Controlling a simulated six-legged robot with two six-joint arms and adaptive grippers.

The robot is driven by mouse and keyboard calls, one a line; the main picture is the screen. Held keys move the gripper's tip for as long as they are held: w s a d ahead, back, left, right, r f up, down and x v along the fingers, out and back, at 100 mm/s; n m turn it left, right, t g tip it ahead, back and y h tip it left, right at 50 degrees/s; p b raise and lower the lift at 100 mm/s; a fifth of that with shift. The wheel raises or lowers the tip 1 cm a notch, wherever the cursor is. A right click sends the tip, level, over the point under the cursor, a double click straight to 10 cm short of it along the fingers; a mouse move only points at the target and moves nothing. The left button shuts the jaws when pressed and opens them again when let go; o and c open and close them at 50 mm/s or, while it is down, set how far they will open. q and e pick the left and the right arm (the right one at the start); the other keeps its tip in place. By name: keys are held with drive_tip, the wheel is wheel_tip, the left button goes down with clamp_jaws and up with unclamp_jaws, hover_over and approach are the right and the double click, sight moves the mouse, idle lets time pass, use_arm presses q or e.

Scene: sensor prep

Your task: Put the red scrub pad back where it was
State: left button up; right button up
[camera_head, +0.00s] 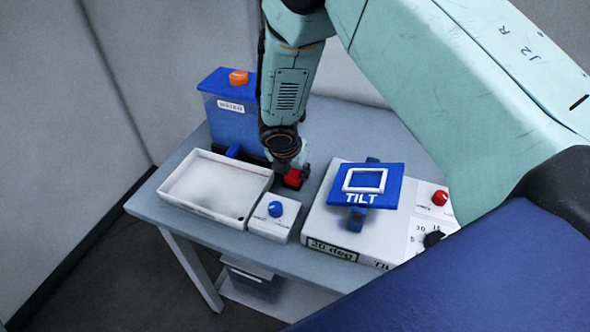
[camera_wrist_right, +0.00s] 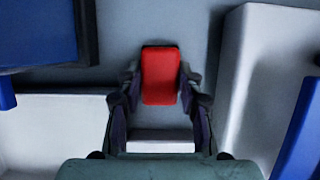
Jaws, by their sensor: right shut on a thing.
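The red scrub pad (camera_head: 293,177) is a small red block at the tip of my right gripper (camera_head: 290,168), low over the table between the white tray and the tilt device. In the right wrist view the pad (camera_wrist_right: 160,76) sits between the two dark fingers of my right gripper (camera_wrist_right: 160,88), which is shut on it. I cannot tell whether the pad touches the table. My left gripper is not in view.
A white tray (camera_head: 180,184) and a small box with a blue knob (camera_head: 258,225) stand at the front left. A blue tank (camera_head: 228,122) stands behind. The tilt device (camera_head: 326,220) is close on the right. The grey table (camera_head: 153,205) has bare strips between them.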

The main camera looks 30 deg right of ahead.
drive_tip(key=o, duration=1)
drive_tip(key=shift+a, duration=0.15)
drive_tip(key=shift+c, duration=0.2)
drive_tip(key=shift+o, duration=0.2)
drive_tip(key=shift+r+p, duration=0.2)
drive_tip(key=shift+p, duration=0.1)
drive_tip(key=p+v, duration=0.4)
drive_tip(key=v, duration=0.8)
